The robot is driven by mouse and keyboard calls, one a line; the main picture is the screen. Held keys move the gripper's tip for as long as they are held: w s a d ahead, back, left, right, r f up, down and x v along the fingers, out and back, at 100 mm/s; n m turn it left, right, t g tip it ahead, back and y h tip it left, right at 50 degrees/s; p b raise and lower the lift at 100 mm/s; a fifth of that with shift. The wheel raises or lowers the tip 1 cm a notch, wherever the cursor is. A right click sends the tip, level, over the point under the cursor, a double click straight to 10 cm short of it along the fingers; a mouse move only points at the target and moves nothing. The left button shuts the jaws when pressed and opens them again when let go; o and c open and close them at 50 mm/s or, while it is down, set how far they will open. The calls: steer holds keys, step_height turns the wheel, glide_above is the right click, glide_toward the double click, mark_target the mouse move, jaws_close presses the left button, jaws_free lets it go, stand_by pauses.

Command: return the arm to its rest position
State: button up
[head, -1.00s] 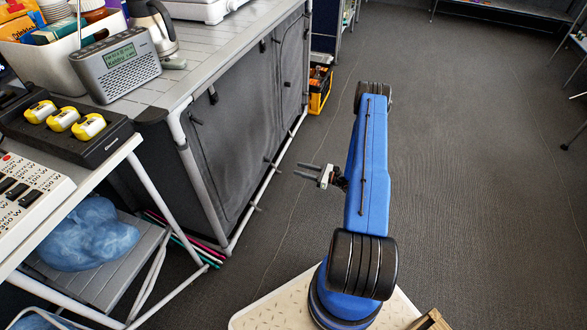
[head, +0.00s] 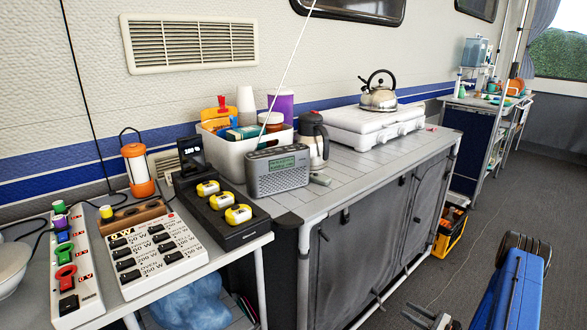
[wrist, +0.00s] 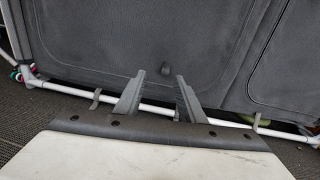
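My gripper (wrist: 160,95) shows in the wrist view with its two fingers apart and nothing between them. Beyond it is the grey fabric front of the kitchen cabinet (wrist: 90,40) and its white lower rail. In the head view my gripper (head: 428,316) is at the bottom edge, partly cut off, to the right of the cabinet. I cannot tell the gap between the gripper and the cabinet.
The cabinet top (head: 355,163) holds a radio (head: 278,172), a steel flask (head: 313,140), a white stove (head: 370,130) and a kettle (head: 378,94).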

steer(key=s+a+r+n+g, duration=0.1)
steer(key=a+r+n+g, duration=0.3)
steer(key=r, duration=0.6)
steer(key=s+a+r+n+g+y, duration=0.1)
steer(key=a+r+n+g, duration=0.25)
steer(key=a+r, duration=0.5)
steer(key=s+a+r+n+g, duration=0.1)
steer(key=a+r+n+g, duration=0.25)
steer(key=r, duration=0.85)
steer(key=s+a+r+n+g+h, duration=0.1)
steer(key=s+a+r+n+h, duration=0.4)
steer(key=s+r, duration=0.5)
steer(key=s+a+r+n+g+h, duration=0.1)
steer(key=s+a+r+n+h, duration=0.35)
steer(key=s+r, duration=0.6)
steer(key=s+r+n+t+h, duration=0.2)
steer(key=s+n, duration=0.1)
steer(key=s, duration=0.5)
steer(key=s+r+n+t+h, duration=0.1)
steer(key=s+r+n+t, duration=0.1)
steer(key=s, duration=0.7)
steer(key=shift+d+r+n+t+h, duration=0.25)
steer(key=shift+r+n+t+h, duration=0.15)
steer(key=shift+n, duration=0.25)
